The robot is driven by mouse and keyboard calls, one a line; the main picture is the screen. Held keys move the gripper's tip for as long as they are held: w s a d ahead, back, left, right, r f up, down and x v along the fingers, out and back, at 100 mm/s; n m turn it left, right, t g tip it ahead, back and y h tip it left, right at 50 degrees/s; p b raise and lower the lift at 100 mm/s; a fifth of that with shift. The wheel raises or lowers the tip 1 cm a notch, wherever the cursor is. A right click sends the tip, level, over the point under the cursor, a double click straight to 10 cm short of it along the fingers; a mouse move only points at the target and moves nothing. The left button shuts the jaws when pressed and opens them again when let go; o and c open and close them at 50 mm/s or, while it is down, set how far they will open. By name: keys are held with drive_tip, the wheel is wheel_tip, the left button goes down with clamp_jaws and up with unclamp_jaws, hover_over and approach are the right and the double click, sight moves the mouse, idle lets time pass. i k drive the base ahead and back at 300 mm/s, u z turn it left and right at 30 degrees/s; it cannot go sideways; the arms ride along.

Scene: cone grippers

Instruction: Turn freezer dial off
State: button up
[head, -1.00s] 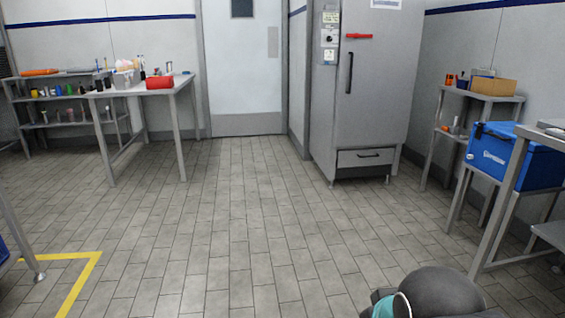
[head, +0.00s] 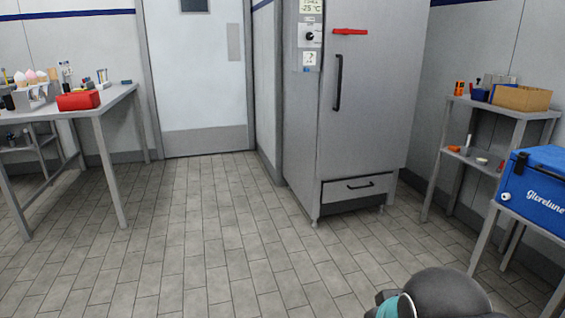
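The freezer (head: 375,110) is a tall grey cabinet right of centre, with its door closed. Its black dial (head: 310,36) sits on a light plate on the narrow side panel left of the door, below a display (head: 311,6) reading about -25 °C. The dial is too small to read its setting. A dark rounded part of my arm with a teal band shows at the bottom right, well short of the freezer. My gripper is not in view.
Open tiled floor (head: 200,240) lies ahead up to the freezer. A table (head: 110,100) with a red box (head: 78,100) stands left. A shelf table (head: 500,104) and a blue cooler (head: 545,190) stand right. A red lever (head: 350,31) and black handle (head: 338,82) are on the freezer door.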

sight(310, 36)
drive_tip(key=u, duration=0.1)
drive_tip(key=i, duration=2.25)
drive_tip(key=z, duration=0.25)
